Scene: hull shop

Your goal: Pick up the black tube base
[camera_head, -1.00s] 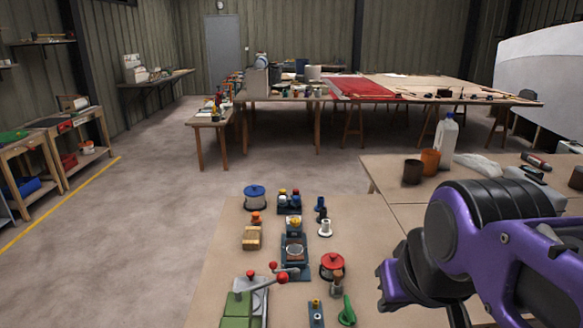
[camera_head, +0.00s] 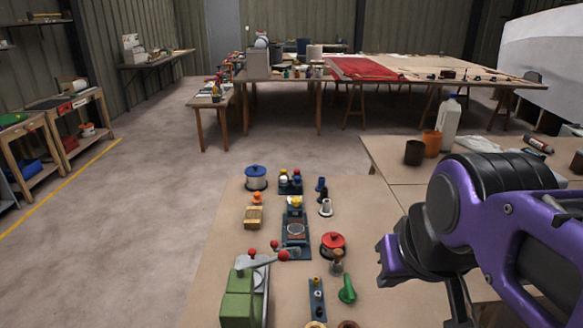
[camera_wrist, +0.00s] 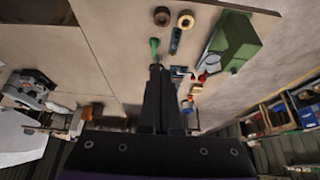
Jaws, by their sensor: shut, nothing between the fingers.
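I cannot make out for certain which piece is the black tube base. A small dark upright piece (camera_head: 321,187), black or dark blue, stands on the near bench beside a white flanged piece (camera_head: 326,207). A dark rack (camera_head: 290,187) with coloured tops stands left of it. My gripper (camera_wrist: 156,70) shows in the wrist view with its dark fingers together and nothing between them. The green-handled piece (camera_wrist: 154,46) appears just beyond the fingertips; I cannot tell the gap. In the head view my arm is at the right, and the fingertips are not clear there.
The near bench (camera_head: 225,235) also holds a blue-lidded pot (camera_head: 256,177), a red-lidded pot (camera_head: 332,244), a green lever press (camera_head: 245,295) and a wooden block (camera_head: 254,217). Open floor lies left.

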